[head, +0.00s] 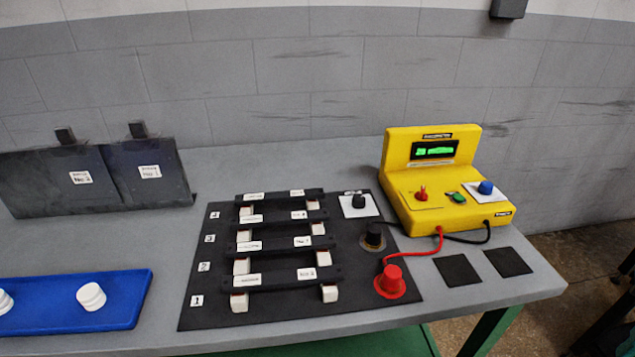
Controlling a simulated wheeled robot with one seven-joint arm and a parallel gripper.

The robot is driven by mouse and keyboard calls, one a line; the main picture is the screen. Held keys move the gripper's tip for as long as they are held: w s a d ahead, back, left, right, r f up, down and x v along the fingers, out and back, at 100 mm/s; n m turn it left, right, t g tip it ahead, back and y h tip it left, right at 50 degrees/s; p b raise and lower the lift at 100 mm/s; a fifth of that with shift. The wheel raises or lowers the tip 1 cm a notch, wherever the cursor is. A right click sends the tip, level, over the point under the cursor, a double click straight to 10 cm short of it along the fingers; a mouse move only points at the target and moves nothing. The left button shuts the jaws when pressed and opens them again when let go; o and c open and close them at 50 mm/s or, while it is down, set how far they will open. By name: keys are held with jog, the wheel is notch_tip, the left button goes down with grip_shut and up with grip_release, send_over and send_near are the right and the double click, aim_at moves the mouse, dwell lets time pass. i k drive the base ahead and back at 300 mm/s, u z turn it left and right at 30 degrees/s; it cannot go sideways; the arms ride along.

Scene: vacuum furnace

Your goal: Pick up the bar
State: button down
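Several dark bars lie side by side on a black board on the grey table. Each bar spans white blocks and carries white labels. The front bar (285,280) is by the number 1, with another bar (287,247) behind it, then a third (268,220) and the back bar (290,197). The label text is too small to read surely, and I cannot tell which bar is meant. My gripper is not in view.
A yellow meter (435,175) stands right of the board. Its red and black leads run to a red plug (391,282) and a black plug (374,238) on the board's right side. A blue tray (120,300) with white pieces lies at left. Dark upright plates (95,180) stand behind it.

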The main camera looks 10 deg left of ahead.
aim_at(314, 193)
jog(key=z, duration=0.1)
jog(key=k, duration=0.4)
jog(key=u, duration=0.7)
jog(key=i, duration=0.9)
jog(key=u, duration=0.4)
